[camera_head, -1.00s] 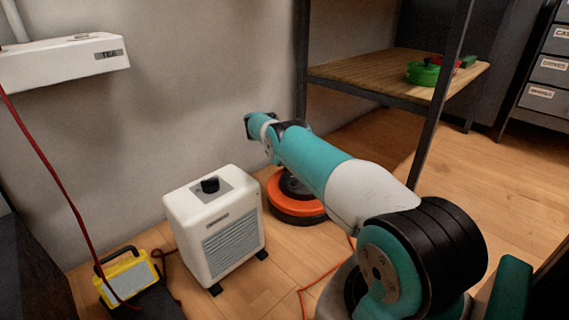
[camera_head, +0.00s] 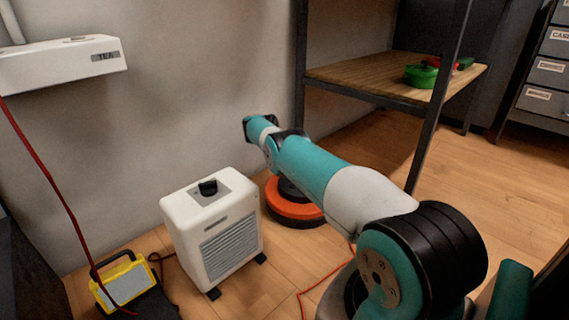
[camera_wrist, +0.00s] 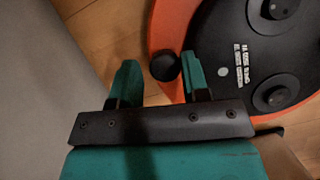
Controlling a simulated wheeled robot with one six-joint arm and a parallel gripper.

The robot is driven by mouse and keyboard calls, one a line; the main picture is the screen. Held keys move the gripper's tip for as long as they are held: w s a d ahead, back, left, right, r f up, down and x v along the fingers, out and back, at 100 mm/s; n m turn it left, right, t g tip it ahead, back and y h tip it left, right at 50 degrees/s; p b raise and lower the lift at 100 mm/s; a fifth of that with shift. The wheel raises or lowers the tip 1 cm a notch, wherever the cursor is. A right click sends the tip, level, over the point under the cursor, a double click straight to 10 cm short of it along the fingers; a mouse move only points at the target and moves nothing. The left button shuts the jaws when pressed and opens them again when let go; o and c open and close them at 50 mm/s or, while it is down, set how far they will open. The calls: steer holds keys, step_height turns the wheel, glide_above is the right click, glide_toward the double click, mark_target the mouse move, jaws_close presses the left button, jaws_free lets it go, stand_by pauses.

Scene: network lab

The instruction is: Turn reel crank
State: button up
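The reel is an orange ring with a black disc (camera_wrist: 235,50), at the upper right of the wrist view. It also lies on the floor as an orange-rimmed reel (camera_head: 290,211) in the head view, partly hidden by my arm. A round black knob (camera_wrist: 165,67), apparently the crank's handle, shows at the reel's left side. My gripper (camera_wrist: 160,62) is open, its two green fingers apart, with the knob appearing between them, nearer the right finger. I cannot tell whether they touch.
An orange cable (camera_head: 318,290) runs over the floor. Floor is clear on the right.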

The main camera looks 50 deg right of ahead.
steer(key=shift+s, duration=0.1)
stand_by(0.3)
steer(key=shift+a+r+p, duration=0.1)
steer(key=shift+r+p, duration=0.4)
steer(key=shift+p, duration=0.25)
steer(key=p+v, duration=1.6)
steer(key=p, duration=0.2)
steer(key=shift+a+p, duration=0.15)
steer(key=shift+p, duration=0.15)
steer(key=shift+r, duration=0.1)
